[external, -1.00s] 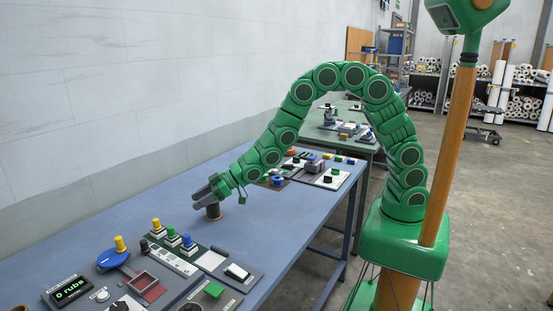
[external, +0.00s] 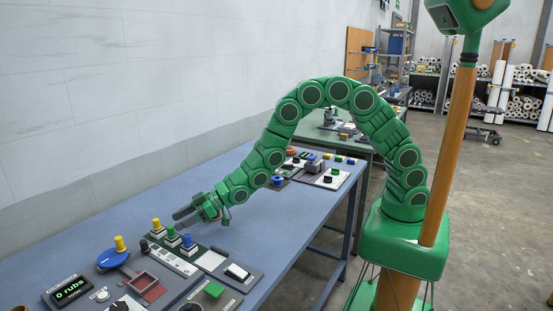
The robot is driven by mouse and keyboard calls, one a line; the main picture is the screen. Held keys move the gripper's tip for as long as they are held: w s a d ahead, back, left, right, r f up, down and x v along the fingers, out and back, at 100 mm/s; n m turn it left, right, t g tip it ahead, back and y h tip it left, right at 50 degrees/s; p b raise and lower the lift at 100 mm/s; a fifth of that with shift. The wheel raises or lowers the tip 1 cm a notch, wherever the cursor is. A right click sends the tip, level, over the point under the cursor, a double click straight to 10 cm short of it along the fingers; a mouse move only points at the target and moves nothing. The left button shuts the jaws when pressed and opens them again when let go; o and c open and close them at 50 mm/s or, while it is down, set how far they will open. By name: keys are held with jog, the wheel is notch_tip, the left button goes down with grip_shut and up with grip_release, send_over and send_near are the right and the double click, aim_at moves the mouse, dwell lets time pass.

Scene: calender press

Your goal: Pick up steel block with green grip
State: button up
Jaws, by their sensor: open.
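The steel block with green grip (external: 172,238) stands upright in a row between a yellow-gripped block (external: 156,229) and a blue-gripped block (external: 188,244). The row is on a flat panel at the near left of the blue bench. My gripper (external: 182,216) is open, its dark fingers pointing left and somewhat down. It is just behind and above the row, close to the green grip in the picture but apart from it. I see nothing between the fingers.
A blue disc with a yellow knob (external: 120,247), a counter display (external: 71,291) and a green button (external: 213,289) are near the row. More control panels (external: 318,173) are at the bench's far end. The bench middle (external: 268,210) is clear.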

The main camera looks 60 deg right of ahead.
aim_at(170, 227)
jog(key=shift+s+f+x, duration=0.1)
jog(key=shift+f+x, duration=0.05)
jog(key=shift+x, duration=1)
jog(key=shift+s+f+x, duration=0.15)
jog(key=shift+x, duration=1)
grip_shut()
